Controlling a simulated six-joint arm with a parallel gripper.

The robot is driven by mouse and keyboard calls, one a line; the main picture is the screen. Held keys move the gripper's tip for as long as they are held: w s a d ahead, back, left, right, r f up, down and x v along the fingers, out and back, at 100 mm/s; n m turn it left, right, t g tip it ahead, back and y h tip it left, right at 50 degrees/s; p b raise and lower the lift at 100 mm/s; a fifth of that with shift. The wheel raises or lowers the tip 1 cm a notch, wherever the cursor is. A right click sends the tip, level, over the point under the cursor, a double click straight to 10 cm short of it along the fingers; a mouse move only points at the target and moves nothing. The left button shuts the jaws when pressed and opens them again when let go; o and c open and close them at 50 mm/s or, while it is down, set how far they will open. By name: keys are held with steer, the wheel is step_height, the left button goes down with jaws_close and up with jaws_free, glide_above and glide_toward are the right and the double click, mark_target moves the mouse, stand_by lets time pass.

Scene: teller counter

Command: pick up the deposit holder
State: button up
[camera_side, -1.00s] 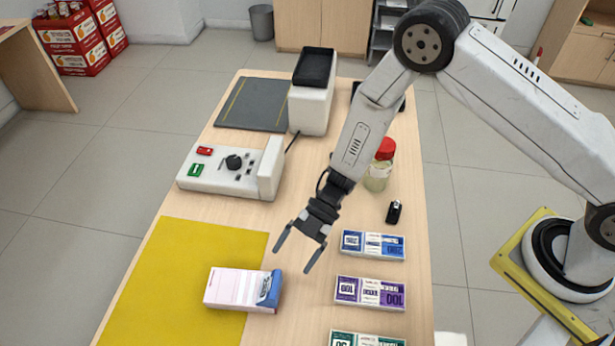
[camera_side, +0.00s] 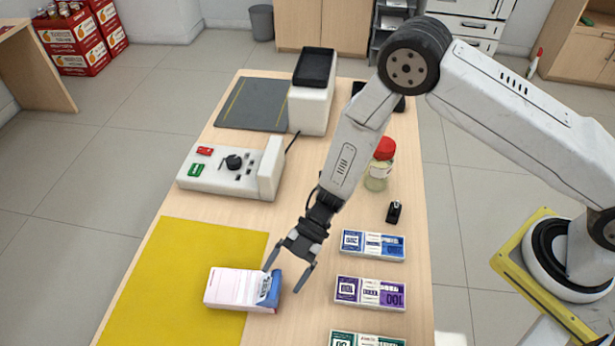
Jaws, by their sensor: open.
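The deposit holder looks to be the pale pink and white box with a blue right end (camera_side: 235,288). It lies flat at the right edge of the yellow mat (camera_side: 180,270), its blue end reaching past the mat onto the wood. My gripper (camera_side: 283,279) is open and points down at the blue end. Its left finger overlaps the blue end in the picture, and its right finger is over bare wood to the right. I cannot tell whether a finger touches the box. Nothing is between the fingers that I can make out.
Banknote bundles in blue (camera_side: 373,246), purple (camera_side: 370,292) and green (camera_side: 367,339) lie to the right. A small black item (camera_side: 394,212) and a red-lidded jar (camera_side: 379,170) stand behind them. A control panel (camera_side: 225,170) and grey mat (camera_side: 252,104) are farther back.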

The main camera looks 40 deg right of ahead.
mark_target(279, 283)
steer(key=shift+x, duration=1.9)
jaws_close()
